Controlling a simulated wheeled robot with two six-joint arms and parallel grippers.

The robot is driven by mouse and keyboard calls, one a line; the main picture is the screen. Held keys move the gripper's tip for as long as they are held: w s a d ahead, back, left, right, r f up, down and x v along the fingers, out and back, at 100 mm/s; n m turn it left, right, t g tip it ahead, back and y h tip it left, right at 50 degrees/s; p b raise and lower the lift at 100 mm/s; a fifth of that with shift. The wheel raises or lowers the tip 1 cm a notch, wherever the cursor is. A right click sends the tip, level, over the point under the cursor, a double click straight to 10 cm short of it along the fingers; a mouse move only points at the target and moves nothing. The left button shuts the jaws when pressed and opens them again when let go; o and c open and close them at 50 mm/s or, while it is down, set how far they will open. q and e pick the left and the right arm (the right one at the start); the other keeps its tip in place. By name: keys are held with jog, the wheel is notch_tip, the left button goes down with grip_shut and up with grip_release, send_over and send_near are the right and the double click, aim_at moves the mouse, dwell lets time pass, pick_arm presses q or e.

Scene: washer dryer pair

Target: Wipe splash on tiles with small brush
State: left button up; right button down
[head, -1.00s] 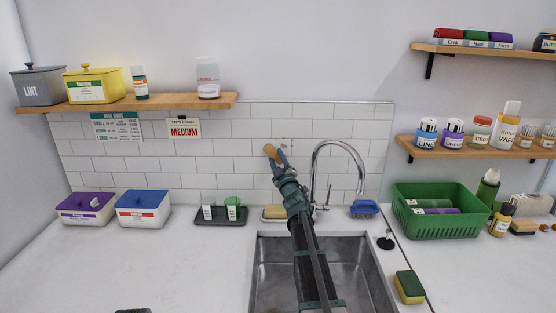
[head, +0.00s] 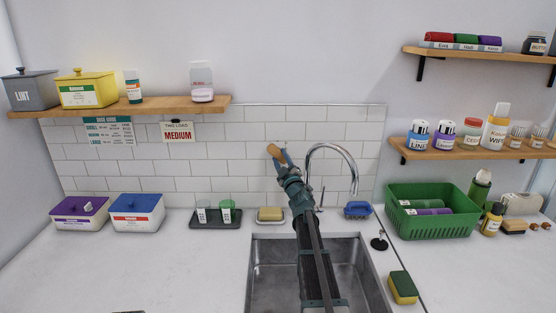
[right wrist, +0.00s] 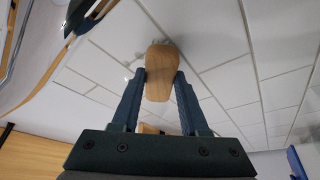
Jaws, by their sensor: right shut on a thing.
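My right gripper (head: 281,158) is shut on the small brush (head: 273,150), held up at the white tiled wall (head: 232,150) left of the tap. In the right wrist view, the brush's rounded wooden back (right wrist: 156,68) sits between the two blue fingers of the right gripper (right wrist: 160,80). Its bristle side faces the tiles and is mostly hidden; I cannot tell if it touches them. Small greyish marks of the splash (right wrist: 134,66) show on the tiles beside the brush in the right wrist view. My left gripper is not in view.
The curved tap (head: 335,148) stands close right of my arm, above the steel sink (head: 262,270). A soap dish (head: 271,214), a blue scrub brush (head: 357,209) and a green basket (head: 433,224) line the counter. A wooden shelf (head: 165,106) juts out at upper left.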

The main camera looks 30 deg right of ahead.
jog(key=shift+d, duration=0.15)
jog(key=shift+s+d, duration=0.5)
jog(key=shift+d, duration=0.3)
jog(key=shift+s+d, duration=0.5)
jog(key=shift+d, duration=0.25)
jog(key=shift+r+p, duration=0.8)
jog(key=shift+p, duration=0.05)
jog(key=shift+a+f, duration=0.1)
jog(key=w+a, duration=0.3)
jog(key=a, duration=0.3)
jog(key=shift+w+a, duration=0.15)
jog(key=shift+w, duration=0.25)
jog(key=shift+s+a, duration=0.5)
jog(key=shift+s, duration=0.35)
jog(key=shift+s+a, duration=0.55)
jog(key=shift+s, duration=0.3)
jog(key=shift+s+a, duration=0.5)
jog(key=shift+s, duration=0.35)
